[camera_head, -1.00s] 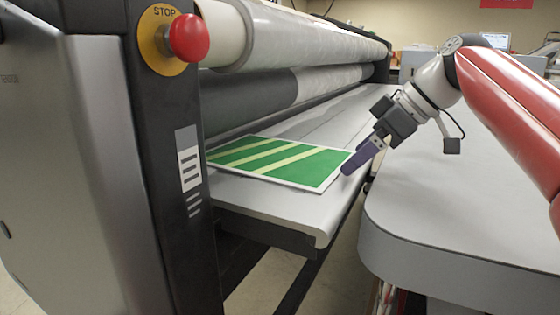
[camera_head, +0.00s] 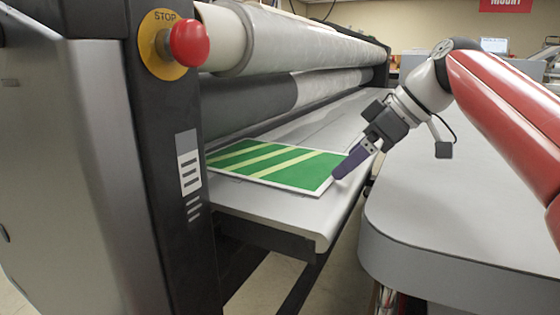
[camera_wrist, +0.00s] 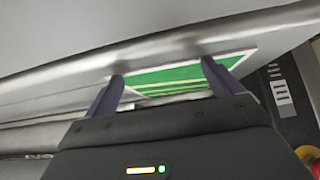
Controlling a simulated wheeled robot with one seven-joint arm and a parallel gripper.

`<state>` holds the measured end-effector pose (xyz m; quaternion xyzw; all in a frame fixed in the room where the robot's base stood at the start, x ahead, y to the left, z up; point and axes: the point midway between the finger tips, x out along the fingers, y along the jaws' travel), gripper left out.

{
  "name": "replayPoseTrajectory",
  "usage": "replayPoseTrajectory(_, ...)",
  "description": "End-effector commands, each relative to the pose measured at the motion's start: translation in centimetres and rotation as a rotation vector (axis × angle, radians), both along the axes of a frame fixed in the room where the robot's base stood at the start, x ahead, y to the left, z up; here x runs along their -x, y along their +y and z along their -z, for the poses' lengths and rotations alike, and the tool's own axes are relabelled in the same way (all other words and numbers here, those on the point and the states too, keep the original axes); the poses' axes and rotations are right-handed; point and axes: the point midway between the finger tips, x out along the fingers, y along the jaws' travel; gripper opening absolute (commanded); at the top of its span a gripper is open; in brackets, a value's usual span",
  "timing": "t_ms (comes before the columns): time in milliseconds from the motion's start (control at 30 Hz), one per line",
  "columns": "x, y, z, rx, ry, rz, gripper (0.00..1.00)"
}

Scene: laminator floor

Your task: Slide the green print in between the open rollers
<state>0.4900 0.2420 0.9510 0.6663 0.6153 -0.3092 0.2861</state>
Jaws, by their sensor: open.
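The green print (camera_head: 272,166) with pale stripes lies flat on the laminator's feed table (camera_head: 285,209). Its far left part reaches toward the rollers, and its left end is partly hidden behind the machine's side post. The rollers (camera_head: 270,103) run along behind it; from here I cannot tell the gap between them. My gripper (camera_head: 338,176) is at the print's right edge, pointing down and left. In the wrist view the print (camera_wrist: 172,80) shows between and beyond the two open purple fingers (camera_wrist: 160,90). Whether the fingers touch the print is unclear.
A red stop button (camera_head: 189,43) on a yellow plate sits on the dark side post (camera_head: 165,150) at left. A grey worktable (camera_head: 450,215) stands at right, with a gap between it and the feed table. The feed table behind the print is clear.

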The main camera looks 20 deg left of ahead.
Motion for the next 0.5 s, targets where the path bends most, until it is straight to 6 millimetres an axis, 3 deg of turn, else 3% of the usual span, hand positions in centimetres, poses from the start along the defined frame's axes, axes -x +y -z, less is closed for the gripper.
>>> replayPoseTrajectory(500, -0.1, 1.3, 0.1, 0.002, 0.002, -0.002, 0.91)
